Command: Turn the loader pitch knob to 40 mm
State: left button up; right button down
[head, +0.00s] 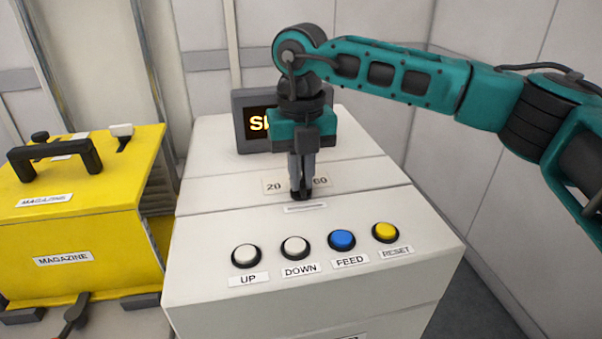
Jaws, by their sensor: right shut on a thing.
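The loader (225,215) is a white cabinet in the middle of the head view. A scale plate on it shows 20 at left and 60 at right; its middle is hidden. My right gripper (301,190) points straight down at the plate's front edge, shut on the pitch knob (301,195). The knob is dark and mostly covered by the fingers, so its setting cannot be read. My left gripper is not in view.
UP (246,255), DOWN (295,247), FEED (342,240) and RESET (386,232) buttons line the loader's front. A display (258,122) behind my gripper is partly hidden. A yellow magazine (75,235) with a black handle stands at left. Wall panels stand close at right.

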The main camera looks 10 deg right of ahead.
aim_at(301, 181)
jog(key=shift+r, duration=0.1)
dwell(0.3)
jog(key=c, duration=1.2)
grip_release()
notch_tip(301, 181, up, 13)
jog(key=shift+s, duration=0.1)
